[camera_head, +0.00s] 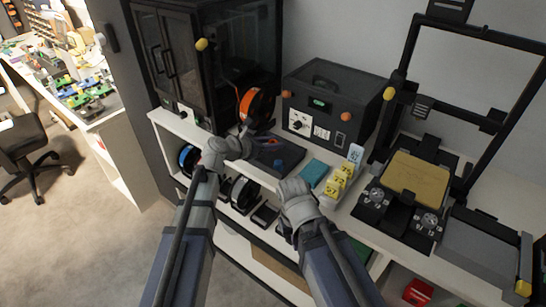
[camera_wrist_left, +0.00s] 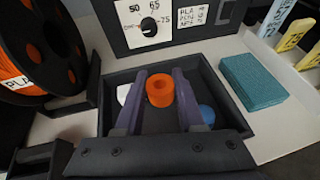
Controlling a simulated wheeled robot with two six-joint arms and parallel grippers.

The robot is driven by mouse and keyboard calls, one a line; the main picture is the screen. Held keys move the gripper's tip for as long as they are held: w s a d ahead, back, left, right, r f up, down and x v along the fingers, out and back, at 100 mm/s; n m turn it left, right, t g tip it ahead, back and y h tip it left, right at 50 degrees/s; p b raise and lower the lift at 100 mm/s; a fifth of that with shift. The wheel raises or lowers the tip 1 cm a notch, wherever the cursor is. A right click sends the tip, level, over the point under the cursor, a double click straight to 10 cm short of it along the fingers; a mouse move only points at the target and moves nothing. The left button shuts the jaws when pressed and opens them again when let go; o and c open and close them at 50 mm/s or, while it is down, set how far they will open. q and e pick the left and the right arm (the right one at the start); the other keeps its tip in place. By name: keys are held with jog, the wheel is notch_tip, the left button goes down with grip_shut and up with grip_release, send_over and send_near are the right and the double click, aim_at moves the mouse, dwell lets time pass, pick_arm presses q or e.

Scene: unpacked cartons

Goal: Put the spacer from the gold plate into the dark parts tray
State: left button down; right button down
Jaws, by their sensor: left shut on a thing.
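The spacer is an orange ring (camera_wrist_left: 159,93), seen between the purple fingers of my left gripper (camera_wrist_left: 165,80) in the left wrist view. The left gripper (camera_head: 264,141) is shut on it, over the dark parts tray (camera_wrist_left: 234,118). The tray (camera_head: 293,163) lies on the white bench in the head view; I cannot tell the spacer's exact height above its floor. A blue round piece (camera_wrist_left: 207,115) and a white piece (camera_wrist_left: 123,94) are in the tray. The gold plate (camera_head: 418,178) on the printer at right looks bare. My right gripper (camera_head: 291,187) is near the bench front; its fingertips are not clear.
An orange-and-black spool (camera_wrist_left: 35,50) stands left of the tray. A black control box (camera_head: 325,110) is behind it. A teal block (camera_wrist_left: 253,80) and yellow number tags (camera_head: 340,180) are to the right. A dark cabinet (camera_head: 185,60) stands at back left.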

aim_at(273, 157)
pick_arm(q)
notch_tip(273, 157, down, 4)
jog(key=b, duration=0.3)
jog(key=shift+r+b, duration=0.2)
jog(key=shift+b, duration=0.15)
jog(key=shift+f, duration=0.2)
jog(key=c, duration=0.8)
grip_release()
jog(key=shift+r, duration=0.15)
